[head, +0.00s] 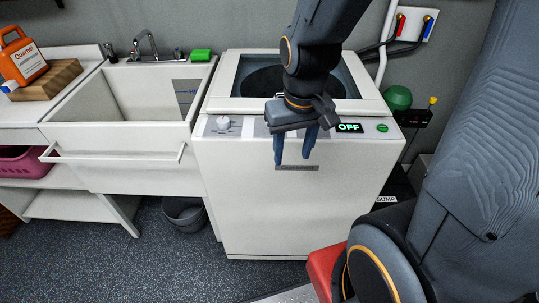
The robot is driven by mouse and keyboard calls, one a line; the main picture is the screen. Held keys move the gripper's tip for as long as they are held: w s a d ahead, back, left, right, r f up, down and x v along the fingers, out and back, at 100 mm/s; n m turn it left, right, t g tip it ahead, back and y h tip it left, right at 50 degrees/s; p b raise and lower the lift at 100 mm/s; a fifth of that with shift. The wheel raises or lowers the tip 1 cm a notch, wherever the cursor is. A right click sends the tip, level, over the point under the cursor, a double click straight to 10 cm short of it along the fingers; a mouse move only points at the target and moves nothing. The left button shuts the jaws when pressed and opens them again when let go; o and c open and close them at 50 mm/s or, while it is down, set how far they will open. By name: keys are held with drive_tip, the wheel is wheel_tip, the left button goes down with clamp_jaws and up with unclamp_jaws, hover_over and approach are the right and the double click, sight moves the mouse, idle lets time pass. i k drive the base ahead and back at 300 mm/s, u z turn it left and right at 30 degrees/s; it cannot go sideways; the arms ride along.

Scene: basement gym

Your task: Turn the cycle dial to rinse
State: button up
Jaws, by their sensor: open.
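A white top-loading washing machine (290,215) stands in the middle, its lid area showing a dark round opening. The cycle dial (223,123) is a small pale knob at the left end of the front control panel. A lit display (349,128) on the panel reads OFF, and a green button (382,128) is to its right. My gripper (293,158) points down in front of the panel, to the right of the dial and apart from it. Its two fingers are spread and empty. It hides the middle of the panel. The dial's markings are too small to read.
A white sink (105,155) with a front rail stands left of the washer. An orange detergent jug (22,58) rests on a wooden block (46,80). A grey bucket (185,214) is on the floor. Hoses and taps (412,24) are on the right wall.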

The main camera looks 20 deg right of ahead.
sight(223, 123)
drive_tip(key=u, duration=0.45)
drive_tip(key=k, duration=1.2)
drive_tip(key=u, duration=1.45)
drive_tip(key=i, duration=1.25)
drive_tip(key=z, duration=0.75)
drive_tip(key=i, duration=0.55)
drive_tip(key=z, duration=0.7)
